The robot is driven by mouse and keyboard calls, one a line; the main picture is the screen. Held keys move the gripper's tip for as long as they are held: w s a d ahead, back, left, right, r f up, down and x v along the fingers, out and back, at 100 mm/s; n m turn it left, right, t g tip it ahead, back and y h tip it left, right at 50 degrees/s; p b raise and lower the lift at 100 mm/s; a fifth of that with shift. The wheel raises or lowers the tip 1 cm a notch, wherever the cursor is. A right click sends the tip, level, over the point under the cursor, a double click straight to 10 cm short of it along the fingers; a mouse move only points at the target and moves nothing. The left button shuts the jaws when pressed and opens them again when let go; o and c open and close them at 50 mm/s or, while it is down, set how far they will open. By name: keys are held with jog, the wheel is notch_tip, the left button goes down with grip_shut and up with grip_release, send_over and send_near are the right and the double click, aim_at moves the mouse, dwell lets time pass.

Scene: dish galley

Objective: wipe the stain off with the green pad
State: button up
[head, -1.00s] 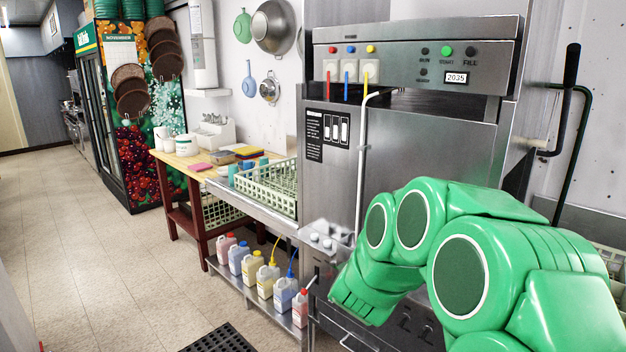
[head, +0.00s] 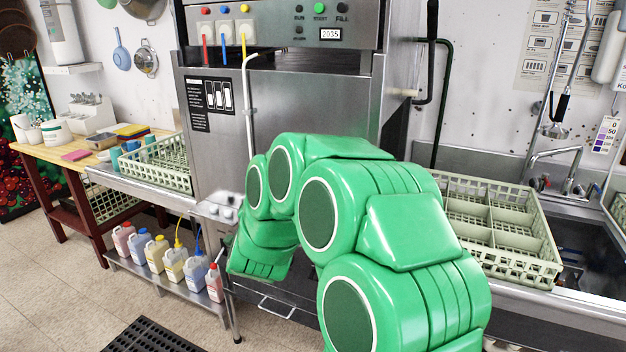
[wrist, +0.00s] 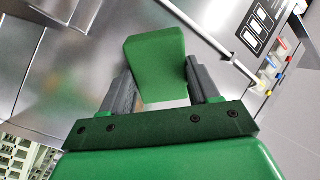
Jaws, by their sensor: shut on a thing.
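The green pad (wrist: 156,66) is a plain green block in the wrist view. My gripper (wrist: 160,85) is shut on it, with one grey finger at each side. The pad is held up in front of the steel dish machine (wrist: 75,75). In the head view my green arm hides the gripper and the pad.
The dish machine (head: 215,150) stands behind my arm. A divided rack (head: 490,215) and a sink (head: 590,270) are at right. At left are a crate (head: 160,165), a wooden table (head: 50,155) and several bottles (head: 172,264) on a low shelf. A black floor mat (head: 150,337) lies in front.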

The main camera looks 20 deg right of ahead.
jog(key=shift+r, duration=0.1)
jog(key=w+d+m+g+h, duration=0.2)
jog(key=d+m+g+h, duration=0.2)
jog(key=d+m+h, duration=0.3)
jog(key=shift+d+f+m+h, duration=0.35)
jog(key=shift+d+m, duration=2.1)
jog(key=shift+m, duration=1.35)
jog(key=shift+x, duration=1.1)
jog(key=shift+f, duration=0.1)
jog(key=shift+s+d, duration=1.35)
jog(key=shift+s, duration=0.15)
